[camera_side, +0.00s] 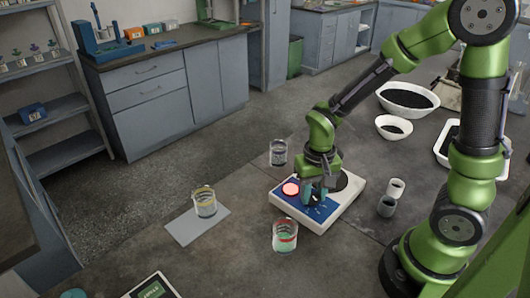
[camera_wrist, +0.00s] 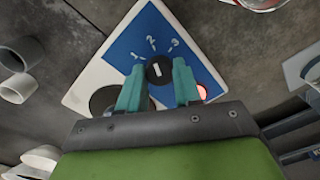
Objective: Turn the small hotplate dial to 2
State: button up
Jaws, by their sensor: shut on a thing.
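The hotplate (camera_side: 330,223) is a white box with a blue panel (camera_side: 288,203) on the table. In the wrist view its black dial (camera_wrist: 159,63) sits on the blue panel (camera_wrist: 203,65), with the marks 1, 2 and 3 around it. The dial's white line runs nearly upright in the picture, roughly toward the 2; I cannot tell if it lines up exactly. My gripper (camera_wrist: 159,84) has its teal fingers shut on the dial, one on each side. In the side view my gripper (camera_side: 313,196) points down at the panel and hides the dial.
A round red glowing spot (camera_side: 291,189) is on the hotplate, and a dark round plate (camera_wrist: 103,101) lies beside my fingers. Glass beakers stand close by: one in front (camera_side: 285,236), one behind (camera_side: 278,152). Small cups (camera_side: 387,207) stand to the right.

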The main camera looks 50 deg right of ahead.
aim_at(312, 196)
jog(key=o, duration=1)
jog(key=shift+o, duration=0.2)
notch_tip(312, 196, up, 17)
jog(key=shift+w, duration=0.1)
jog(key=s+n+t, duration=0.1)
jog(key=t, duration=0.1)
jog(key=s+a+r+t+y, duration=0.1)
jog(key=s+t, duration=0.1)
jog(key=s+a+r+n+t+y, duration=0.1)
jog(key=s+t, duration=0.1)
jog(key=t, duration=0.1)
jog(key=shift+a+r+n, duration=0.2)
jog(key=shift+n, duration=0.1)
